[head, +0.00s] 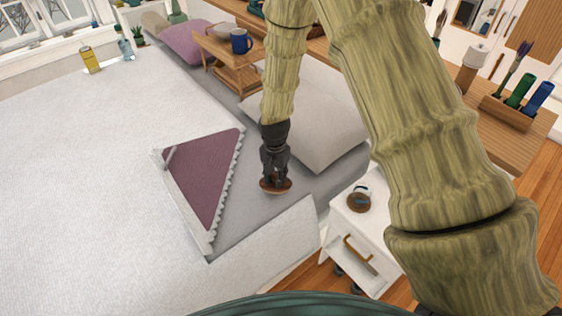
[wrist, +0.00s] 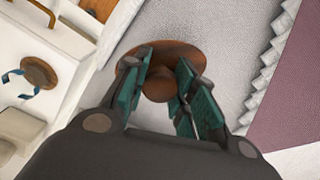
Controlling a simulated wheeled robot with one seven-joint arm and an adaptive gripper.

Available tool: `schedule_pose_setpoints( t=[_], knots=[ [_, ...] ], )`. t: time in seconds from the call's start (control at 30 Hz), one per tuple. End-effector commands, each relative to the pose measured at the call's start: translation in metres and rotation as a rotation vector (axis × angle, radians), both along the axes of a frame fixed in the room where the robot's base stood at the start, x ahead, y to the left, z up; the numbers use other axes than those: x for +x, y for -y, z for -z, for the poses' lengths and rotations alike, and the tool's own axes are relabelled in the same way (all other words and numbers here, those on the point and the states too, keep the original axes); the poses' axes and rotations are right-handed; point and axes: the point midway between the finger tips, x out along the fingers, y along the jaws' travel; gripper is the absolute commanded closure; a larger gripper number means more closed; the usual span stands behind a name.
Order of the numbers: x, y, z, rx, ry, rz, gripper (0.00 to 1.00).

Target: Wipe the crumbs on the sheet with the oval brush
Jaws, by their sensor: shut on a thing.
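My gripper (head: 274,168) points down over the bed and is shut on the knob of a brown wooden brush with an oval-looking top, the oval brush (head: 268,188). In the wrist view the brush (wrist: 190,52) sits between the teal finger pads of my gripper (wrist: 163,88). It is at or just above the grey sheet (head: 245,222), beside the pillow; I cannot tell whether it touches. The sheet also shows in the wrist view (wrist: 228,35). I cannot make out any crumbs; they may be too small or hidden under the brush.
A folded-back purple blanket (head: 205,170) with a scalloped edge lies left of the brush. A grey pillow (head: 325,130) lies behind it. A white nightstand (head: 338,222) at right holds a round brown strapped object (head: 358,203). A wooden bed tray (head: 235,75) bears a blue mug (head: 240,41).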

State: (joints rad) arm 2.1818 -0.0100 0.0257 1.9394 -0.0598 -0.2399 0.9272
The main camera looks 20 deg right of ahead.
Motion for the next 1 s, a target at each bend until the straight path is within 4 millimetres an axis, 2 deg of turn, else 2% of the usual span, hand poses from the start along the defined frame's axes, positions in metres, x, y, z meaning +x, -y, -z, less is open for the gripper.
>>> schedule_pose_setpoints(
  t=[0.53,1.0],
  knots=[
    [-0.001,0.001,-0.05,-0.001,-0.002,0.002,1.0],
    [-0.001,0.001,-0.053,0.0,-0.003,0.003,1.0]
  ],
)
